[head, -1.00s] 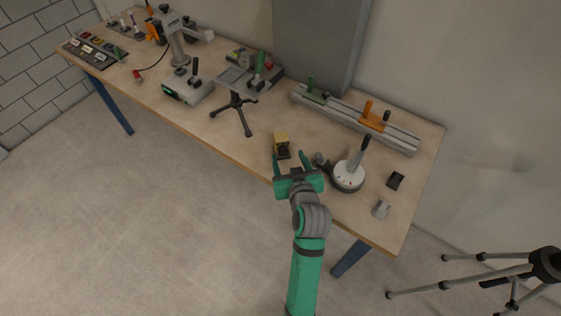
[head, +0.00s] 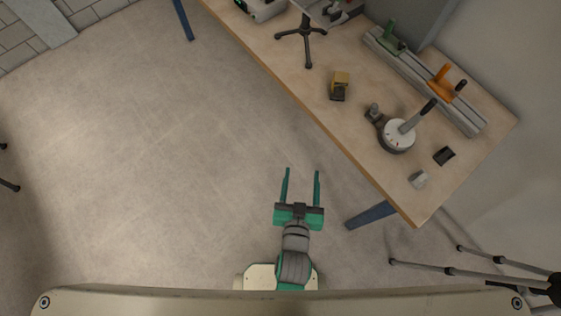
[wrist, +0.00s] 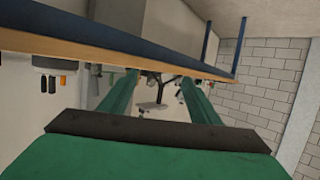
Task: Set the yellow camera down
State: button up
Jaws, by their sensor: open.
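The yellow camera (head: 340,82), with a dark lower part, sits on the wooden workbench (head: 316,112) near its front edge in the head view. My gripper (head: 302,171) is open and empty. It is off the bench, over the floor in front of the bench's front edge, well apart from the camera. In the wrist view my gripper's two green fingers (wrist: 155,92) are spread with nothing between them. I cannot make out the yellow camera in the wrist view.
A round white-topped device with a lever (head: 397,136) stands right of the camera. A black block (head: 444,156) and a grey block (head: 419,179) lie near the right end. A rail (head: 430,80) runs along the back. A tripod (head: 490,275) stands on the floor at right.

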jog(key=s+a+r+y, duration=0.1)
jog(key=s+a+r, duration=0.1)
jog(key=s, duration=0.5)
jog(key=s+a+r+n+t, duration=0.1)
jog(key=s+a+r, duration=0.2)
jog(key=s, duration=0.4)
jog(key=shift+a+y, duration=0.4)
jog(key=shift+a, duration=0.1)
jog(key=shift+s+r, duration=0.1)
jog(key=c, duration=0.7)
jog(key=shift+o, duration=0.2)
jog(key=shift+d, duration=0.1)
